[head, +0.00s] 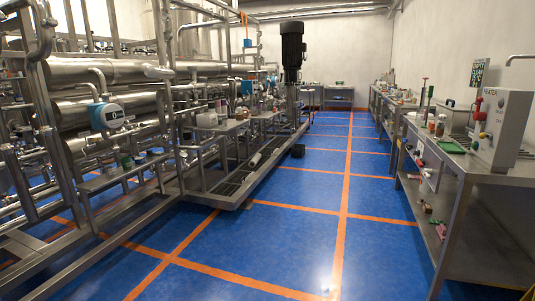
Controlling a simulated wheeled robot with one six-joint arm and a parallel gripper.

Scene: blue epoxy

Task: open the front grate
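A dark grate (229,189) lies flat in the low steel base frame (232,203) of the pipe skid, left of the middle of the view. It runs back along the frame, partly hidden behind posts and pipes. I cannot tell whether this is the front grate that the task names, or whether any part of it is raised. My gripper does not show in the view.
The blue floor (290,222) with orange lines is clear down the middle. A steel workbench (468,170) with a heater box (503,128) and small items stands on the right. A dark pump motor (292,50) rises from the skid.

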